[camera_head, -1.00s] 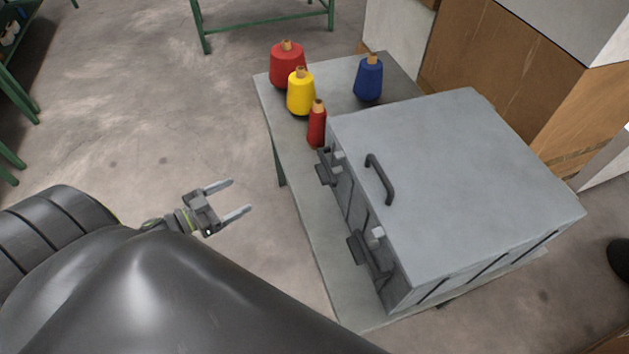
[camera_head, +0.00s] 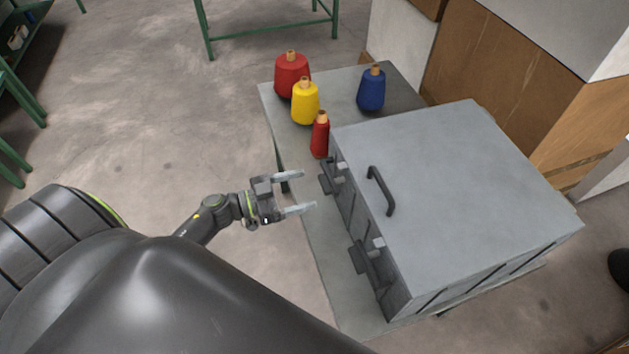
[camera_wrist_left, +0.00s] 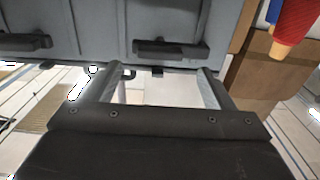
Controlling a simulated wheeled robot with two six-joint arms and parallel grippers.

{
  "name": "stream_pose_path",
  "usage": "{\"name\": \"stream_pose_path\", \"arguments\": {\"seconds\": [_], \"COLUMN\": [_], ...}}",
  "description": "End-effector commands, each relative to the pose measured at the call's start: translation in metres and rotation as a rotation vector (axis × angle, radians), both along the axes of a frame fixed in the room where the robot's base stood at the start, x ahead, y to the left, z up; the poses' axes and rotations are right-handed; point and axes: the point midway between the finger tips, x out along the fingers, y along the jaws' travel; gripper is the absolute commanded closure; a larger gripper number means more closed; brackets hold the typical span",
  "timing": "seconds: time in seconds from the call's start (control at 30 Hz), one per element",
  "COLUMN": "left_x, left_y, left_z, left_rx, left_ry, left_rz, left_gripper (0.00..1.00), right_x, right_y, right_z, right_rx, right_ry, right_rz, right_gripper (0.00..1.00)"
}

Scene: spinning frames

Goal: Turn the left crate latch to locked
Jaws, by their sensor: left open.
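The grey crate (camera_head: 460,190) stands on a table with two dark latches on the side facing my left arm. The left latch (camera_head: 328,180) is the farther one, near the small red cone; the right latch (camera_head: 361,262) is nearer the camera. My left gripper (camera_head: 304,192) is open and empty, a short way in front of the left latch and apart from it. In the left wrist view, which is upside down, the left latch bar (camera_wrist_left: 170,49) lies roughly level beyond my fingers (camera_wrist_left: 152,88). The right latch bar (camera_wrist_left: 24,42) is at the left. My right gripper is out of view.
A small red cone (camera_head: 320,138), a yellow cone (camera_head: 305,104), a large red cone (camera_head: 291,76) and a blue cone (camera_head: 371,90) stand on the table (camera_head: 322,245) beside the crate. A dark handle (camera_head: 381,190) is on the lid. Floor left of the table is clear.

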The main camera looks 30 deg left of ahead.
Motion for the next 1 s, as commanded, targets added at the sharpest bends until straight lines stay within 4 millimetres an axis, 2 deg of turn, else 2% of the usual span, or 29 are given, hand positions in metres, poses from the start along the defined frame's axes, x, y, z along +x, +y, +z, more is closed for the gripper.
{"name": "stream_pose_path", "arguments": {"seconds": [0.1, 0.23, 0.63, 1.0], "left_x": [0.016, 0.026, 0.031, 0.031], "left_y": [-0.014, -0.023, -0.028, -0.027], "left_z": [0.002, 0.001, 0.0, 0.0], "left_rx": [-0.003, -0.001, -0.001, -0.001], "left_ry": [-0.001, 0.0, 0.001, 0.001], "left_rz": [0.001, 0.001, 0.0, 0.0], "left_gripper": [0.24, 0.24, 0.24, 0.71], "right_x": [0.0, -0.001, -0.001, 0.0], "right_y": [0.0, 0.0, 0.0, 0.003], "right_z": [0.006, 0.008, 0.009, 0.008], "right_rx": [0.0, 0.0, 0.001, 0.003], "right_ry": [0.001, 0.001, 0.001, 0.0], "right_rz": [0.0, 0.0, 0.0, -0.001], "right_gripper": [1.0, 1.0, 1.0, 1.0]}}
